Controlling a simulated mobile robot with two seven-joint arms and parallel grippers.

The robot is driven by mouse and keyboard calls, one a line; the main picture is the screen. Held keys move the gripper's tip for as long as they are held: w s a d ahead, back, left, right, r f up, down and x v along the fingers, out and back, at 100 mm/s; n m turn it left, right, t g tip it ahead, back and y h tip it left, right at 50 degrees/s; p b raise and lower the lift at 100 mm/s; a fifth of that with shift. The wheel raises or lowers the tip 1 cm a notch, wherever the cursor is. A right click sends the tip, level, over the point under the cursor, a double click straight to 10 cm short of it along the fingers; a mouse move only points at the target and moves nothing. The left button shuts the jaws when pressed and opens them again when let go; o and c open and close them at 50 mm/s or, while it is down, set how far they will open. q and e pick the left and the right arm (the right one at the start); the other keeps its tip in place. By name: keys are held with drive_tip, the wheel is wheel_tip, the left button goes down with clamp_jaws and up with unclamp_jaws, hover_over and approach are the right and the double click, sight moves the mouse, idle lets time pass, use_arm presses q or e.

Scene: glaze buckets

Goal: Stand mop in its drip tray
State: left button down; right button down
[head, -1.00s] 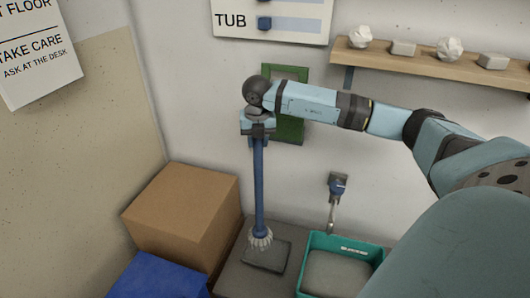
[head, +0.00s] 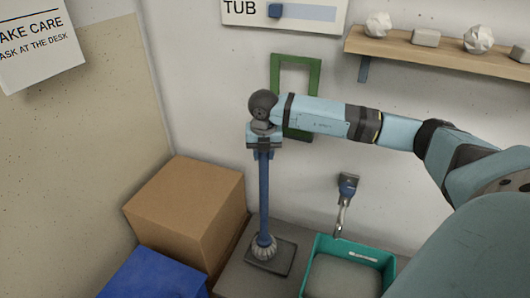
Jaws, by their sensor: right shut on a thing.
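The mop has a long blue handle (head: 264,198) and a grey, ribbed head (head: 264,248). The fingers hide the handle's upper end. My left gripper is out of view.
A cardboard box (head: 185,210) and a blue box (head: 155,276) stand left of the drip tray. A teal basin (head: 348,251) stands close on the right, below a wall tap (head: 347,187). A green frame (head: 316,75) and a wooden shelf (head: 440,54) are on the wall behind.

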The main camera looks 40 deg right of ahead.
drive_tip(key=shift+f, duration=0.15)
drive_tip(key=c, duration=0.8)
unclamp_jaws()
